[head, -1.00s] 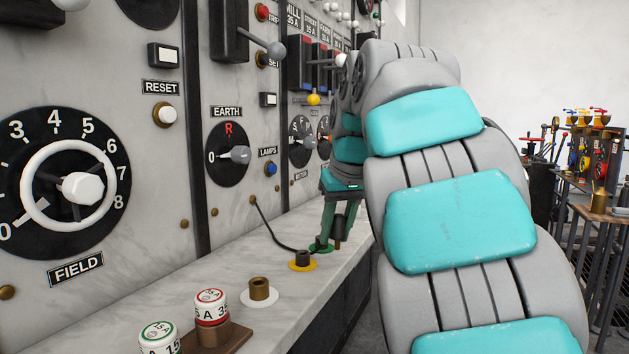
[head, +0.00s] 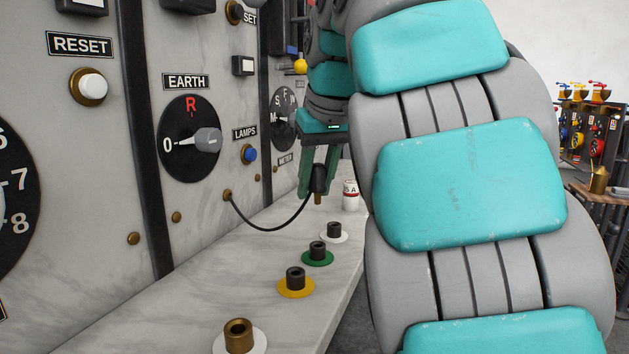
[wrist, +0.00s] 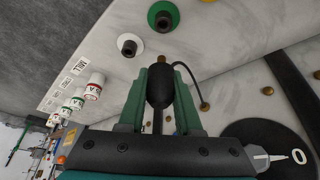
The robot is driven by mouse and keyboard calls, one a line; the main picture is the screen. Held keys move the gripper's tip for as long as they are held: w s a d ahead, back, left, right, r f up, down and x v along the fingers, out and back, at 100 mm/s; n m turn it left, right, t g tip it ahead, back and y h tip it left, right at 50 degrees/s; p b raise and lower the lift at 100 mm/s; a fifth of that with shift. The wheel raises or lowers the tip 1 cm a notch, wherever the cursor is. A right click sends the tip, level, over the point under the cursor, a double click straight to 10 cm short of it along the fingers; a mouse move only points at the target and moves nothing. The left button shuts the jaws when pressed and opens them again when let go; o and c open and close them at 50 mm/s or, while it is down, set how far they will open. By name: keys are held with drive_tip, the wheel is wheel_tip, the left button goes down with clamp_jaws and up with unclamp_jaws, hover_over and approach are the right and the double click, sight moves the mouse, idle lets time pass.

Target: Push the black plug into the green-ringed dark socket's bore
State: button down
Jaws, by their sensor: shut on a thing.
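My gripper (head: 318,186) is shut on the black plug (head: 319,178). The plug hangs with its brass tip downward, in the air above the marble ledge. A black cable runs from it to the panel. The green-ringed dark socket (head: 318,250) stands on the ledge, nearer the head camera and lower in the picture than the plug; its bore is empty. In the wrist view the plug (wrist: 160,86) sits between the green fingers, its brass tip apart from any socket. The green-ringed socket (wrist: 163,17) shows there at the top, beyond the tip.
A white-ringed dark socket (head: 334,231) stands beside the green-ringed one. A yellow-ringed dark socket (head: 295,280) and a white-ringed brass socket (head: 238,336) are nearer. A white fuse (head: 350,194) stands behind. The panel with its EARTH dial (head: 190,138) rises at left.

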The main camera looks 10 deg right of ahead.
sight(315, 243)
drive_tip(key=shift+f+b, duration=2.3)
drive_tip(key=shift+f, duration=0.65)
drive_tip(key=shift+f+b, duration=1)
drive_tip(key=shift+f, duration=0.7)
drive_tip(key=c, duration=0.5)
unclamp_jaws()
drive_tip(key=shift+s+r, duration=0.1)
drive_tip(key=shift+r, duration=0.05)
drive_tip(key=p+v, duration=0.3)
drive_tip(key=v, duration=0.4)
drive_tip(key=shift+s+r+p, duration=0.15)
drive_tip(key=shift+r+p, duration=0.15)
drive_tip(key=shift+p, duration=0.05)
